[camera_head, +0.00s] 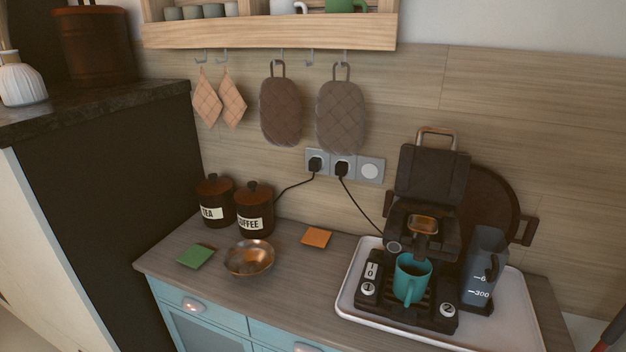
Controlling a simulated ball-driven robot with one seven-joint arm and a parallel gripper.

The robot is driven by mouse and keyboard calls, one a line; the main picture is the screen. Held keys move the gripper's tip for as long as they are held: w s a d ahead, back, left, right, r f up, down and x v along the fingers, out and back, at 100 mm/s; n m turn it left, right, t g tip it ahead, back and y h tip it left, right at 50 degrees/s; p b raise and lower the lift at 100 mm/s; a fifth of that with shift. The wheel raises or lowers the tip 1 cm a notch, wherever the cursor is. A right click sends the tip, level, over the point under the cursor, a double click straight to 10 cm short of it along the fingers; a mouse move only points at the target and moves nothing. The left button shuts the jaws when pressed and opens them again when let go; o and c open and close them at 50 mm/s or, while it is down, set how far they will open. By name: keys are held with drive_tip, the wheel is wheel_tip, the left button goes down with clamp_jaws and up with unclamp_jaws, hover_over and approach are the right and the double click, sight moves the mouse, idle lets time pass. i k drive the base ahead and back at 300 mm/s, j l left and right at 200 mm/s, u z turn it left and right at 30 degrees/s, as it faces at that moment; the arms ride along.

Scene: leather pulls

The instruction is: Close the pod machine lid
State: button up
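The black pod machine (404,285) stands on a white tray at the right of the counter. Its dark lid (432,173) is raised, standing nearly upright at the back, with a copper-coloured handle (436,133) on top. A copper-rimmed pod holder (423,224) shows below the lid. A teal mug (411,278) stands under the spout area on the drip grille. A clear water tank (485,266) is at the machine's right side. My gripper is not in view.
The white tray (357,301) lies under the machine; a round dark tray (495,205) leans behind. A copper bowl (249,258), tea canister (215,200) and coffee canister (255,209) stand left. A shelf (270,32) hangs above. A cord runs from the socket (343,165) towards the machine.

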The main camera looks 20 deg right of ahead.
sight(437, 175)
drive_tip(key=i+l+z, duration=0.1)
drive_tip(key=z, duration=0.3)
drive_tip(key=i+l+z, duration=0.15)
drive_tip(key=z, duration=0.2)
drive_tip(key=i+l+z, duration=0.2)
drive_tip(key=z, duration=0.2)
